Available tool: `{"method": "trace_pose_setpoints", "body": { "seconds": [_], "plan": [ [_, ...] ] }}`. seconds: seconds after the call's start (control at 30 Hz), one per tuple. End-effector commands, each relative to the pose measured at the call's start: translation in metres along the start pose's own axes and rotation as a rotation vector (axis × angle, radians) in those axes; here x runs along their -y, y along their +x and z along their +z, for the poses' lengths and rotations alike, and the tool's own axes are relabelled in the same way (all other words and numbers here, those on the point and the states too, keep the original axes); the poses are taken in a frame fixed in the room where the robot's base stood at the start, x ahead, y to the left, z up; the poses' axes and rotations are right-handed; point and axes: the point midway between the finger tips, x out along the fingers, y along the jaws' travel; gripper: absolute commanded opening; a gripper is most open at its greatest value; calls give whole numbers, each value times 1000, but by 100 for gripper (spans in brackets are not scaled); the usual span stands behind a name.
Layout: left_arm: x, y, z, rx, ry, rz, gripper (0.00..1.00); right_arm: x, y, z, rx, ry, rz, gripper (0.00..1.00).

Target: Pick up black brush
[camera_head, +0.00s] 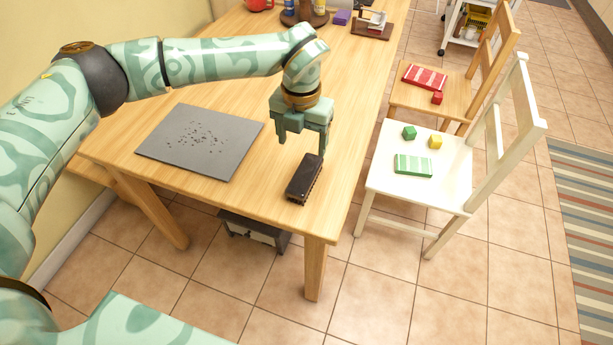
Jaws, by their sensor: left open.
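The black brush (304,180) lies on the wooden table near its front right corner, its long side running slightly diagonal. My left gripper (300,138) points down just above and behind the brush's far end. Its jaws are open, with nothing between them that I can see. The gripper appears apart from the brush, though the gap at the far end is hard to judge. My right gripper does not show.
A grey board (200,142) with dark crumbs lies on the table (250,187) left of the brush. A white chair (418,168) with blocks and a green striped cloth stands to the right. A wooden chair (450,92) stands behind it. Several items sit at the table's far end.

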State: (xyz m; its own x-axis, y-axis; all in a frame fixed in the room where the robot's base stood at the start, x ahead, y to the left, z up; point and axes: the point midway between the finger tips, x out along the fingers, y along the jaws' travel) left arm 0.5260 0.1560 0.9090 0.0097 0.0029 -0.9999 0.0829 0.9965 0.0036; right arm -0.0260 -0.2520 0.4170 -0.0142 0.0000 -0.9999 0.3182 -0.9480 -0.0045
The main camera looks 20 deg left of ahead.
Motion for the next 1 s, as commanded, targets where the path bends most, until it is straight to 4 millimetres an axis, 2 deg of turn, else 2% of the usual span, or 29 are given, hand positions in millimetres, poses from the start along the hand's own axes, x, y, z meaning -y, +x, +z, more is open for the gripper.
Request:
{"method": "trace_pose_setpoints", "body": {
  "seconds": [0.03, 0.2, 0.47, 0.73, 0.97, 1.0],
  "plan": [
    [1, 20, 0, -9, 0, -2, 71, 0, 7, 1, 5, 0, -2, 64],
    [1, 54, 0, -7, 1, -3, 71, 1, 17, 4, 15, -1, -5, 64],
    [2, 72, 0, -3, 3, -3, 71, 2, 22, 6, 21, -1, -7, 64],
    [6, 116, -4, -8, 2, -3, 71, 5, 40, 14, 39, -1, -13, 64],
    [6, 117, -3, -2, 3, -3, 71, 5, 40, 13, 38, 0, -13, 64],
    [6, 117, -3, -2, 3, -3, 68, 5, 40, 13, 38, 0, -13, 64]
  ]
}}
